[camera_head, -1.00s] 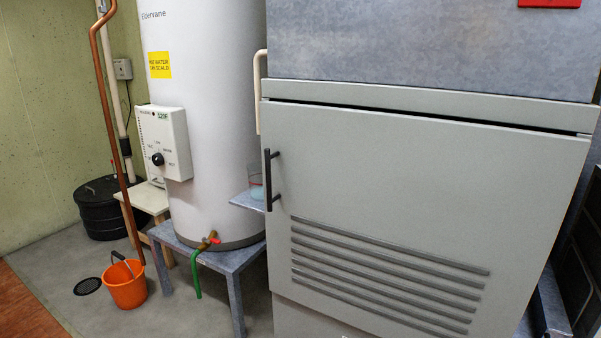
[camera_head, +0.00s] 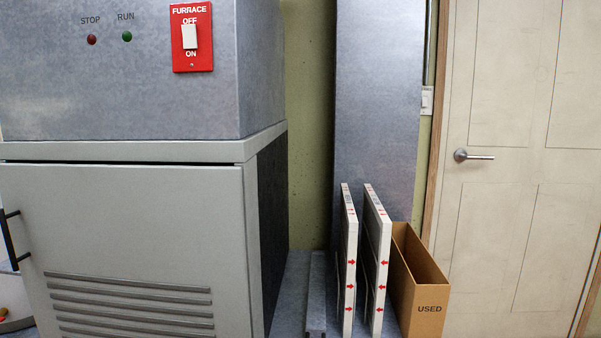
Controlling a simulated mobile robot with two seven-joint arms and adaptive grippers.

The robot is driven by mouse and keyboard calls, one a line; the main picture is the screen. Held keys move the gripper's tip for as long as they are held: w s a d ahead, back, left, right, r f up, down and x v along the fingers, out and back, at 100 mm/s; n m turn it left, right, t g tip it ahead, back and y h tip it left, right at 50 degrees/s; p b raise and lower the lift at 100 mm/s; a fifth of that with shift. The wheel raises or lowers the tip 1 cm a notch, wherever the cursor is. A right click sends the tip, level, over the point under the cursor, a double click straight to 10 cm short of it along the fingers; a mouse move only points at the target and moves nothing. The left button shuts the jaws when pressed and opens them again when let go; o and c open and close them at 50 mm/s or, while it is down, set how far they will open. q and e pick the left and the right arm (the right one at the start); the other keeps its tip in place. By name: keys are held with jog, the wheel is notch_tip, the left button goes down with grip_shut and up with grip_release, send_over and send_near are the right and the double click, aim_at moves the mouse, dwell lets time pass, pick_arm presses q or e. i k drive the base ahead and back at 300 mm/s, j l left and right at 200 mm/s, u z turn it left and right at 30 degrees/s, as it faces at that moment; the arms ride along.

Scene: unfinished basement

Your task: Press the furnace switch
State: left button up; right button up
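The furnace switch is a red plate (camera_head: 191,58) marked FURNACE, with OFF at the top and ON at the bottom. It sits on the front of the grey metal furnace top (camera_head: 120,105), upper left of centre in the head view. Its white rocker (camera_head: 190,36) shows in the upper middle of the plate; I cannot tell for sure which way it is set. A red STOP lamp (camera_head: 91,40) and a green RUN lamp (camera_head: 127,37) are left of the switch. Neither of my grippers is in view.
The furnace door (camera_head: 130,225) with a black handle (camera_head: 12,238) fills the lower left. Two white filters (camera_head: 376,260) stand upright beside a cardboard box (camera_head: 418,290) marked USED. A pale door (camera_head: 520,190) is at right, with a wall switch (camera_head: 427,100) beside it.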

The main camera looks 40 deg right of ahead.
aim_at(189, 35)
jog(key=k+l+z, duration=0.15)
jog(key=k+l, duration=0.45)
jog(key=k+l+z, duration=0.15)
jog(key=k+l, duration=0.4)
jog(key=l, duration=0.2)
